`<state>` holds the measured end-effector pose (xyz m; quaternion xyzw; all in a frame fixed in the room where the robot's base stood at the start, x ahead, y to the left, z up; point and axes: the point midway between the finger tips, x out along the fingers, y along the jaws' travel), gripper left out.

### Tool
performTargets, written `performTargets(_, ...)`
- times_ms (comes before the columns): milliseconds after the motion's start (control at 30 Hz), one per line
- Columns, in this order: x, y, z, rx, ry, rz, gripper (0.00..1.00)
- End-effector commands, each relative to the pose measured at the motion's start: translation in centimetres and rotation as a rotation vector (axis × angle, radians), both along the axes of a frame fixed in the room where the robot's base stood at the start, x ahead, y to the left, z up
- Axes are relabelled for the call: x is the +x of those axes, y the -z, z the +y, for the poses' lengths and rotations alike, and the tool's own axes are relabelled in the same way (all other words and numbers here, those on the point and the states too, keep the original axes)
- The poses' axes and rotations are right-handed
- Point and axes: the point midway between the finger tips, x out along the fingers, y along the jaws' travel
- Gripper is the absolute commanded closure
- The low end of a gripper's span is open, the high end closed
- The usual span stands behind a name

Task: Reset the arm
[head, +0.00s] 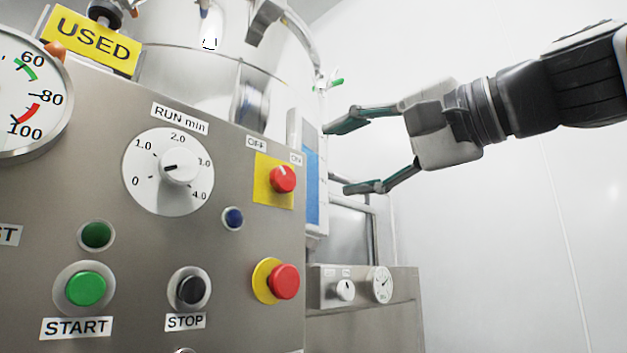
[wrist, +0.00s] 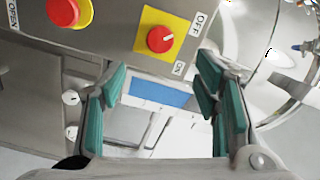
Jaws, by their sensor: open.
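My gripper (head: 352,156) is open and empty in the head view, held in the air right of the control panel. Its two fingers point left toward the panel's right edge. In the wrist view my gripper (wrist: 165,100) shows its green-padded fingers spread apart, with nothing between them. Beyond them is the red rotary switch (wrist: 160,39) on its yellow plate, marked OFF and ON. The same red switch (head: 283,179) is on the panel's right side in the head view, left of the fingertips and apart from them.
The steel control panel (head: 120,240) carries a timer dial (head: 168,170), a START button (head: 86,288), a STOP button (head: 190,290) and a red mushroom button (head: 284,281). A steel vessel (head: 190,75) stands behind. A smaller panel (head: 365,288) is below my gripper. Free air lies right.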

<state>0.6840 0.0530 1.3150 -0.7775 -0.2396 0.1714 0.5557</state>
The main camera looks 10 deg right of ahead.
Motion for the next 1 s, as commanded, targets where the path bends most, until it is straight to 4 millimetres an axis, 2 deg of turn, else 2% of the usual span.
performTargets(667,-0.2,0.5,0.0,-0.010,-0.002,0.007,0.44)
performTargets(767,-0.2,2.8,0.4,-0.060,-0.011,0.044,0.44)
performTargets(833,-0.3,6.0,1.1,-0.129,-0.026,0.094,0.44)
performTargets(967,-1.4,14.4,2.1,-0.311,-0.070,0.225,0.44)
performTargets(1000,-1.9,17.2,2.3,-0.372,-0.086,0.271,0.44)
